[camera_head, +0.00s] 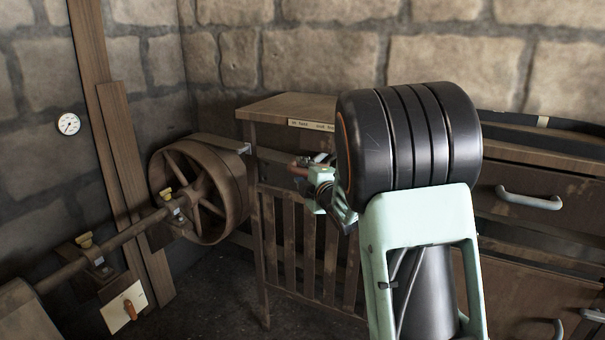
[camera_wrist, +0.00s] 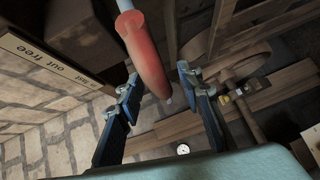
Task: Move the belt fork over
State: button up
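The belt fork's handle, a red grip on a grey rod, shows in the wrist view (camera_wrist: 143,52), its end between my fingertips. My gripper (camera_wrist: 158,82) is open, with a blue-backed finger on each side of the grip and a visible gap to each. The fork's prongs are hidden. A label plate (camera_head: 312,125) on the stand's edge also shows in the wrist view (camera_wrist: 45,65), reading "out free".
The slatted wooden stand (camera_head: 270,108) is directly behind my gripper. A large spoked pulley (camera_head: 238,205) on a shaft (camera_head: 135,235) stands to its left. A drawer cabinet (camera_head: 540,225) is at the right. A white gauge (camera_head: 68,124) hangs on the stone wall.

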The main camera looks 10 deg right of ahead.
jog(key=shift+c, duration=0.7)
grip_shut()
